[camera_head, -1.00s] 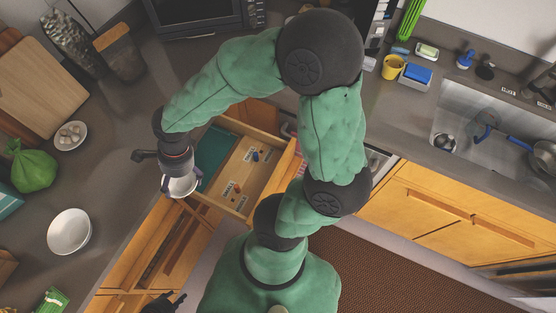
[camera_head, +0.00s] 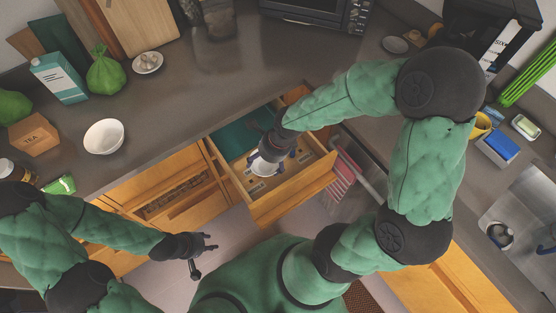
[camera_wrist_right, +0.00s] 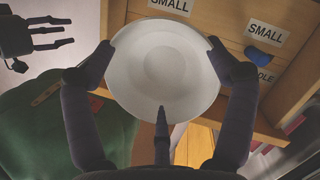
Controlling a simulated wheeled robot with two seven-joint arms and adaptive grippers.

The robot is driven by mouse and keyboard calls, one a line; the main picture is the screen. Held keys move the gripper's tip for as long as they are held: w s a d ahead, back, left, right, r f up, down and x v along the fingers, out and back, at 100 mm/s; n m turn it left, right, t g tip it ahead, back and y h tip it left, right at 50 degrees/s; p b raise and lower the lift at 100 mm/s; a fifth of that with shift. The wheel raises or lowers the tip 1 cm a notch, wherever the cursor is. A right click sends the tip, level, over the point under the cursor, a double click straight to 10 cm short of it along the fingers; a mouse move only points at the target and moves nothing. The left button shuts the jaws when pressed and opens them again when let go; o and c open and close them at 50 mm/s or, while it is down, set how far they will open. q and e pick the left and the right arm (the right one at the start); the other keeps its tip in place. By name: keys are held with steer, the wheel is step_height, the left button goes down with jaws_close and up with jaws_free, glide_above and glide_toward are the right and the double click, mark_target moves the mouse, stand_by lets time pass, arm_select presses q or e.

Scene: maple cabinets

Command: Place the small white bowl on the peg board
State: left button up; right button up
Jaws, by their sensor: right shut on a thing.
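The small white bowl (camera_head: 262,169) is held by my right gripper (camera_head: 268,158) above the open drawer. In the right wrist view the bowl (camera_wrist_right: 163,70) faces the camera, with the gripper's dark fingers at both sides of its rim and another finger at its lower edge. The peg board (camera_wrist_right: 228,14) is pale wood with "SMALL" labels and a blue peg. It lies in the drawer, partly hidden by the bowl and my right arm. My left gripper (camera_head: 208,243) is empty with its fingers apart, in front of the cabinets.
The open drawer (camera_head: 292,199) also holds a teal panel (camera_head: 236,137). The sink (camera_head: 525,215) is at right.

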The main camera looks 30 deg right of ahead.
steer(key=w+d+f, duration=0.1)
steer(key=f, duration=0.1)
steer(key=w+d+f+b, duration=0.1)
steer(key=d+f, duration=0.1)
steer(key=w+d+f+b, duration=0.1)
steer(key=d+f, duration=0.1)
steer(key=shift+d, duration=0.15)
steer(key=shift+w+d+f+b, duration=0.15)
steer(key=shift+f+b, duration=0.65)
steer(key=shift+f, duration=1.05)
steer(key=shift+f, duration=0.15)
steer(key=o, duration=1)
steer(key=shift+o, duration=0.2)
steer(key=shift+d+r, duration=0.1)
steer(key=shift+r, duration=0.3)
steer(key=p+v, duration=0.4)
steer(key=v, duration=0.7)
steer(key=shift+r, duration=0.3)
